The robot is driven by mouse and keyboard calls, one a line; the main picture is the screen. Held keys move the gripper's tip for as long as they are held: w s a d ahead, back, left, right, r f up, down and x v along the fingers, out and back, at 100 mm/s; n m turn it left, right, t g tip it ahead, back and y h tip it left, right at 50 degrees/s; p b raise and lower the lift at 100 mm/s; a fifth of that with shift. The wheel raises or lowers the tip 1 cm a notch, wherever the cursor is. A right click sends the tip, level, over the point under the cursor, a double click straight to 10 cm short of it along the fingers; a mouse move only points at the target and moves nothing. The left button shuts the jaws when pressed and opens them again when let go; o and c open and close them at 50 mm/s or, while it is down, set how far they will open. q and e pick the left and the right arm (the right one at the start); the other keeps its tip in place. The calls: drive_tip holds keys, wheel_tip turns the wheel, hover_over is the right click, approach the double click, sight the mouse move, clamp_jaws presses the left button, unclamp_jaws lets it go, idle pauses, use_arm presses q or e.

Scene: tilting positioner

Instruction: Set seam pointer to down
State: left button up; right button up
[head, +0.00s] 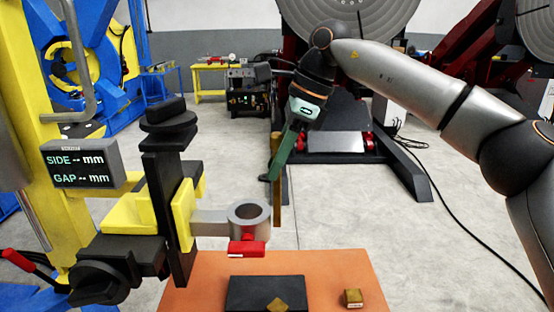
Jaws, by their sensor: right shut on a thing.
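An upright brass-coloured bar (277,205), which looks like the seam pointer, stands just right of a grey ring holder (249,213) with a red tab (247,248) below it. My right gripper (270,177) comes down from the upper right, tilted, and is shut on the bar at about its middle. One fingertip shows left of the bar; the other is hard to make out. The bar looks apart from the ring in this view. The ring's opening looks empty. My left gripper is out of view.
A display (80,163) reads "SIDE -- mm, GAP -- mm". A yellow and black slide post (163,180) carries the ring's arm. Below is an orange tabletop (200,291) with a black block (250,291) and small brass block (353,298).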

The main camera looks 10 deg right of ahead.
clamp_jaws()
idle(0.9)
